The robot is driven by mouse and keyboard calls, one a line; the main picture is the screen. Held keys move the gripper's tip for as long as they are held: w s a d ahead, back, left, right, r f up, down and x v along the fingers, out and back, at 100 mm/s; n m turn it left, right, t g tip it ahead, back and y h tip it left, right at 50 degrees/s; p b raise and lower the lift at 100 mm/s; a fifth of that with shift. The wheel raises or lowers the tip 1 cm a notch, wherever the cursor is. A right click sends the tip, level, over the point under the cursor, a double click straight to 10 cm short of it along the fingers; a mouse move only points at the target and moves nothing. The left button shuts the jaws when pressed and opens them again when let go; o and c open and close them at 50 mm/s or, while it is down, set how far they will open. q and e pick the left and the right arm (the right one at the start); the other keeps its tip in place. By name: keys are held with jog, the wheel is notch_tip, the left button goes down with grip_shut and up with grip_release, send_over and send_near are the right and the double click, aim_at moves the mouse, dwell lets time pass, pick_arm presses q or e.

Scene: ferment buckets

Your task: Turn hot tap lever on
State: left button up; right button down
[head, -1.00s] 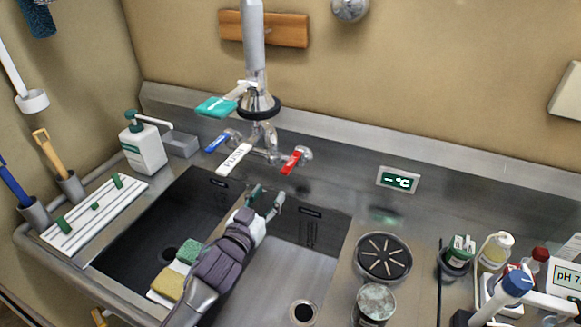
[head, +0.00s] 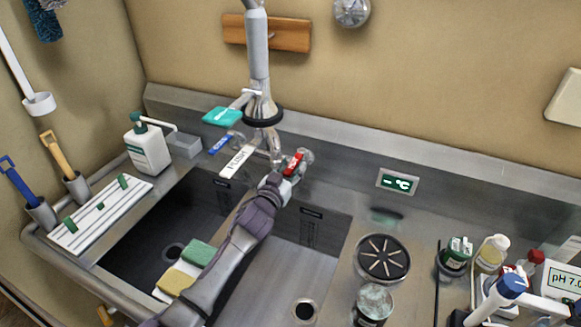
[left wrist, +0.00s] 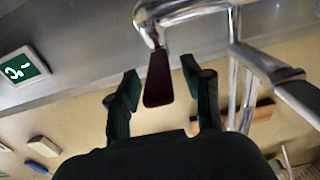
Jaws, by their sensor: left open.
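The red hot tap lever (head: 293,162) sticks out from the right side of the wall tap, under the upright spray pipe. My left gripper (head: 289,180) is at this lever, reaching up to it from over the sink. In the left wrist view, the lever (left wrist: 158,78) looks dark red and lies between my two open fingers (left wrist: 160,80), with a gap seen on each side. The blue lever (head: 220,145) is on the tap's left, and a white labelled lever (head: 238,161) is in the middle. My right gripper is not in view.
A teal handle (head: 222,116) sits above the taps. A display (head: 397,182) reading "- °C" is on the backsplash to the right. Bottles and a pH meter (head: 566,279) stand at the right.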

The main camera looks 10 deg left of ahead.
pick_arm(q)
jog(key=shift+c, duration=0.3)
grip_shut()
